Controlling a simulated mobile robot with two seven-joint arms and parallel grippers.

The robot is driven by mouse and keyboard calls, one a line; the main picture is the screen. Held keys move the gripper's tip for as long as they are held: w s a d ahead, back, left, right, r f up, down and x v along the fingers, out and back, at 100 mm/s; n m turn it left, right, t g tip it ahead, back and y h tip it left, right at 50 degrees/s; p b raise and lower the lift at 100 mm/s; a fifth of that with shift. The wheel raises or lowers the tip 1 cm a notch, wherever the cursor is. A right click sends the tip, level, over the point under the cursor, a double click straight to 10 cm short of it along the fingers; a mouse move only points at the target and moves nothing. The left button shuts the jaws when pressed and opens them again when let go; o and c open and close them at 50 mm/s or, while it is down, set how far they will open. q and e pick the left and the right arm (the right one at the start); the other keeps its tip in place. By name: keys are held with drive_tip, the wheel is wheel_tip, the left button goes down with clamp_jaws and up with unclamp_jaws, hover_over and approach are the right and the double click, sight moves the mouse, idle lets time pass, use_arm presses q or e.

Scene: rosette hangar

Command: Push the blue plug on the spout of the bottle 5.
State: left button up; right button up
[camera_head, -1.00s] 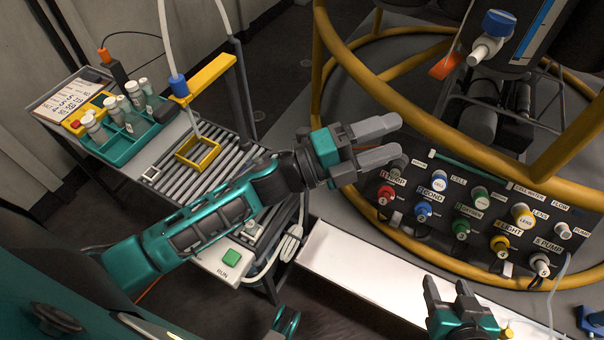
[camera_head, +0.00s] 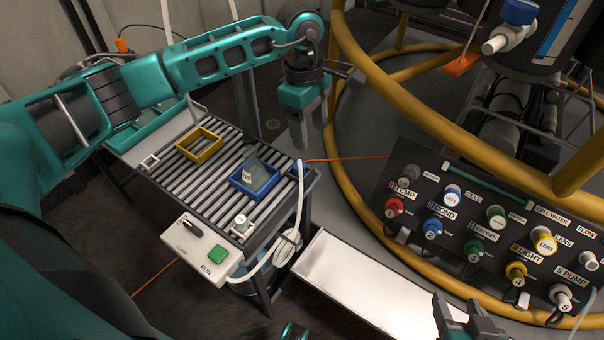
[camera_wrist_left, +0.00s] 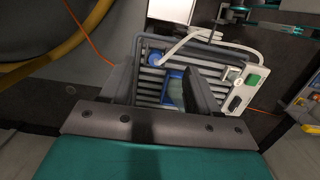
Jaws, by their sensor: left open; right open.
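A dark bottle (camera_head: 545,40) stands in the yellow-tubed frame at the upper right of the head view. It carries a white spout (camera_head: 495,44) with a blue cap (camera_head: 518,12) above it. I cannot read a number on it or tell whether this cap is the plug. My left gripper (camera_head: 309,125) is open and empty, pointing down beside the conveyor table, well left of the bottle. In the left wrist view its two fingers (camera_wrist_left: 160,88) are spread with the conveyor beyond. My right gripper (camera_head: 464,322) is open at the bottom edge, partly cut off.
A roller conveyor (camera_head: 205,172) carries a yellow frame (camera_head: 199,145) and a blue frame (camera_head: 254,178) holding a clear labelled piece. A control box (camera_head: 200,252) stands in front. A connector panel (camera_head: 470,225) lies at right. Yellow tubes (camera_head: 400,100) run between left gripper and bottle.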

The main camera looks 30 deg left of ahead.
use_arm(q)
drive_tip(key=a, duration=0.1)
drive_tip(key=y, duration=0.1)
drive_tip(key=w+a+r, duration=0.1)
drive_tip(key=shift+a, duration=0.35)
drive_tip(key=b, duration=0.1)
hover_over(299, 165)
drive_tip(key=f, duration=0.7)
drive_tip(key=shift+w+f, duration=0.2)
drive_tip(key=shift+f, duration=0.2)
drive_tip(key=f+b, duration=0.1)
drive_tip(key=f, duration=0.4)
drive_tip(key=shift+s+f, duration=0.15)
drive_tip(key=shift+s, duration=0.05)
drive_tip(key=shift+c, duration=0.3)
